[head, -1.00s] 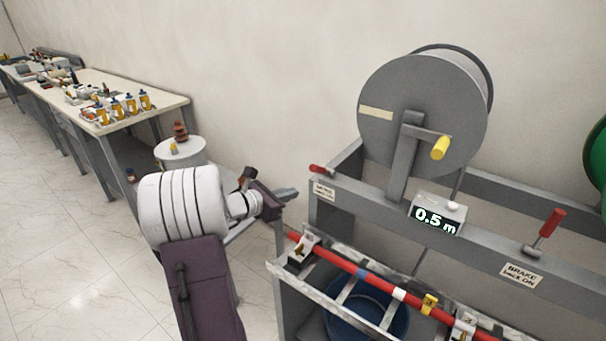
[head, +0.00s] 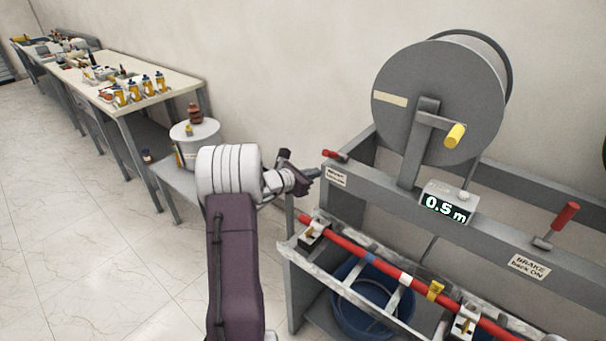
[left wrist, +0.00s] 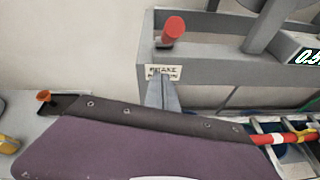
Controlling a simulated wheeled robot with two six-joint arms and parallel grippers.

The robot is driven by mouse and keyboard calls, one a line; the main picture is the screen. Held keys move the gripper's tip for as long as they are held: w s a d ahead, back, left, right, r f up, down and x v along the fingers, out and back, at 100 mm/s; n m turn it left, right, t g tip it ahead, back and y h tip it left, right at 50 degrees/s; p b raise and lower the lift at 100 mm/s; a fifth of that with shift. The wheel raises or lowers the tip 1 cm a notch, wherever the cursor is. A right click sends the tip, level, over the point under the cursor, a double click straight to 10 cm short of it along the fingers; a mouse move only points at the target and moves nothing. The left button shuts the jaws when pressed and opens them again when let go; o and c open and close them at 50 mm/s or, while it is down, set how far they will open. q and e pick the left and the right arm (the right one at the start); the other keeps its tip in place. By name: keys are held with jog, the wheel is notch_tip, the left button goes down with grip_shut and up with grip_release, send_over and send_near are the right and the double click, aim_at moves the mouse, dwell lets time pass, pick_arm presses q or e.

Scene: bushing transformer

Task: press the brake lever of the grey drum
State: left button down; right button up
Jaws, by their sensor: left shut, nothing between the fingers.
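The grey drum (head: 437,100) with its yellow crank handle (head: 455,136) stands on a grey frame. A red-handled lever (head: 335,155) sits at the frame's left end above a small label; its red grip also shows in the left wrist view (left wrist: 174,27). A second red lever (head: 565,216) stands upright farther right, above a "BRAKE back ON" label. My left gripper (head: 314,173) is shut and empty, just left of the frame's end and a little below the left lever. In the left wrist view its fingertips (left wrist: 162,84) overlap the label below the red grip. Contact cannot be told.
A length counter (head: 446,205) reads 0.5 m. A red cable (head: 377,256) runs along the frame's front rail, above a blue tub (head: 350,306). A workbench (head: 185,88) with bottles and a small side table stand left. Floor at left is clear.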

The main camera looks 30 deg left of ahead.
aim_at(334, 155)
pick_arm(q)
jog(key=w+r+p, duration=0.1)
jog(key=w+d+r+p, duration=0.1)
jog(key=r, duration=0.1)
jog(key=shift+w+r, duration=0.1)
jog(key=shift+w, duration=0.05)
